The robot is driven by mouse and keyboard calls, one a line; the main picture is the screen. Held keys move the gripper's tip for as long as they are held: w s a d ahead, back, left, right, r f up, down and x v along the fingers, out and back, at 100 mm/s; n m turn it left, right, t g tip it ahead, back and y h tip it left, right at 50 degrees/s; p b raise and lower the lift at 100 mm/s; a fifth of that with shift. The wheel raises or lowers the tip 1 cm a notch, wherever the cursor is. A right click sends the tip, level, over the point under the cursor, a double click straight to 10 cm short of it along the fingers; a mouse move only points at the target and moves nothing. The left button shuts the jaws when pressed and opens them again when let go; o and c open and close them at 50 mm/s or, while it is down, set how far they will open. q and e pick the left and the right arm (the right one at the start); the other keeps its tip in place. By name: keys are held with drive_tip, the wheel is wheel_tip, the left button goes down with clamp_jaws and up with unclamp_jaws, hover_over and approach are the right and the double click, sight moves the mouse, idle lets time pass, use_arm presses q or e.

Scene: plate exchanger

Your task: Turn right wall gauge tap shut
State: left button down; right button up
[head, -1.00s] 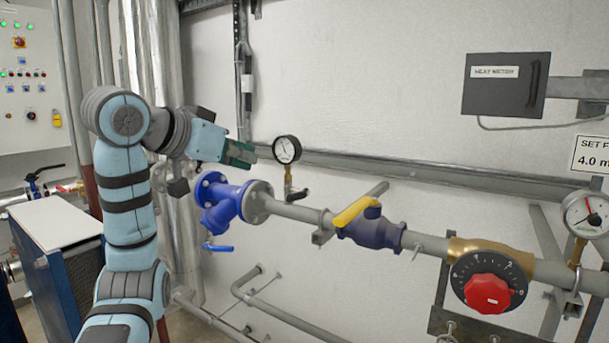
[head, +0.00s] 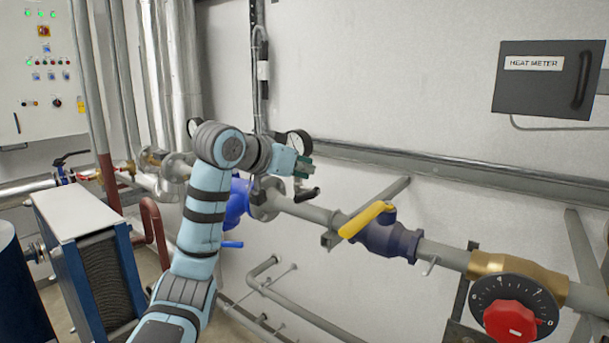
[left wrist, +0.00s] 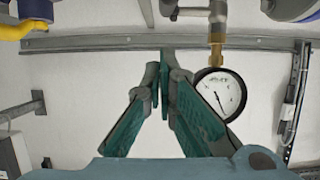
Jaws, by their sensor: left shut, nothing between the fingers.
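The right wall gauge (head: 299,139) is a round white dial with a black rim, partly hidden behind my left gripper. Its tap, with a black lever (head: 308,195), sits below it above the grey pipe; the lever points to the right. My left gripper (head: 305,169) has green fingers, shut and empty, in front of the gauge's lower part and above the tap. In the left wrist view, the shut fingers (left wrist: 163,80) are beside the gauge (left wrist: 219,95), which appears upside down with its brass stem (left wrist: 217,52). I cannot tell how near they are in depth. My right gripper is out of view.
Another gauge (head: 192,127) shows partly, left of my arm. A blue flanged strainer (head: 238,203) is partly behind my arm. Right along the pipe are a yellow-handled valve (head: 368,219) and a red knob (head: 511,320). A grey wall rail (head: 420,160) runs behind.

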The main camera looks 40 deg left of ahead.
sight(300, 194)
use_arm(q)
drive_tip(key=shift+f, duration=0.8)
drive_tip(key=shift+s+f, duration=0.1)
drive_tip(key=shift+f, duration=0.15)
drive_tip(key=shift+s+f, duration=0.1)
drive_tip(key=shift+s, duration=0.6)
drive_tip(key=shift+w, duration=0.2)
wheel_tip(300, 194, down, 2)
drive_tip(key=t+b, duration=0.1)
drive_tip(key=b, duration=0.5)
drive_tip(key=shift+s+f+t, duration=0.15)
drive_tip(key=shift+f+t, duration=0.1)
drive_tip(key=shift+t, duration=0.15)
drive_tip(key=shift+s+d, duration=0.15)
drive_tip(key=shift+d, duration=0.1)
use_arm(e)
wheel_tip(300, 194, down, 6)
